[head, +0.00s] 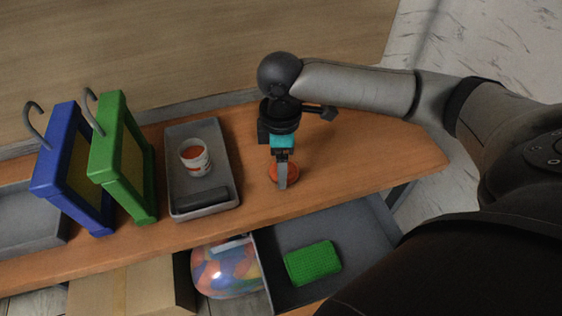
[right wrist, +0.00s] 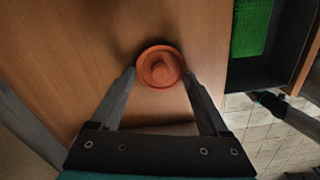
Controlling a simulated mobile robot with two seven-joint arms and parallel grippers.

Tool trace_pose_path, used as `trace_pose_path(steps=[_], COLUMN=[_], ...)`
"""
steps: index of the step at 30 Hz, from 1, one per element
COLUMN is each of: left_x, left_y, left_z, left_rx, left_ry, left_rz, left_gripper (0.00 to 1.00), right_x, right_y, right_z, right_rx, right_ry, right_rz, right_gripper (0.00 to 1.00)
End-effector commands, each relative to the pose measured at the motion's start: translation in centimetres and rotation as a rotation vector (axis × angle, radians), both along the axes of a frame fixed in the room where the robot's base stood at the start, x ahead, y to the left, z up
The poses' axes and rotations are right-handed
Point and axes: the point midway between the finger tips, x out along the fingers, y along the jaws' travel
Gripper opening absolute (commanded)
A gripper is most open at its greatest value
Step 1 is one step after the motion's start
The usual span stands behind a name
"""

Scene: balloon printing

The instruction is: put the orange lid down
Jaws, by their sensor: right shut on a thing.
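The orange lid (right wrist: 160,67) is round with a small knob in its middle. In the right wrist view it sits between the two fingertips of my right gripper (right wrist: 160,78), which is shut on it. In the head view the lid (head: 293,177) is at the wooden tabletop, right of the grey tray, partly hidden by my right gripper (head: 282,184) pointing down from above. I cannot tell whether the lid touches the wood or is just above it. My left gripper is not in view.
A grey tray (head: 223,198) holds a white and orange cup (head: 196,157) and a dark roller-like piece (head: 202,199). Blue (head: 58,172) and green (head: 119,160) frames stand left. An open drawer (head: 357,236) below holds a green block (head: 313,263). Bare wood lies right of the lid.

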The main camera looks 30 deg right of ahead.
Motion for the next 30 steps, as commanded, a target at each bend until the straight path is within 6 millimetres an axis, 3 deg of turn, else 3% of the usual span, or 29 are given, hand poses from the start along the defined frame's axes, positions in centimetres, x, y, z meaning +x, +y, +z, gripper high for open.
trace_pose_path(steps=[2,3,7,17,20,30], left_x=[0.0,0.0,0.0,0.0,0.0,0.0], left_y=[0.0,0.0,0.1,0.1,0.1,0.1], left_z=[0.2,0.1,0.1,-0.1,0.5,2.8], left_rx=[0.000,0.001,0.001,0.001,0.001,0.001], left_ry=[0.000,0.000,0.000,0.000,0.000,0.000], left_rz=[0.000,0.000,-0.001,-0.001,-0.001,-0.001], left_gripper=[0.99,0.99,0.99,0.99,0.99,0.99], right_x=[-0.1,0.0,0.0,0.0,0.0,0.1], right_y=[0.0,0.0,0.0,0.0,0.0,0.0], right_z=[-0.3,-0.2,-0.2,0.1,1.4,8.7], right_rx=[0.001,0.000,0.000,0.000,0.000,0.000], right_ry=[0.002,0.001,0.001,-0.001,-0.001,-0.001], right_rz=[0.000,0.000,0.000,0.001,0.000,0.001], right_gripper=[0.28,0.83,0.98,1.00,1.00,1.00])
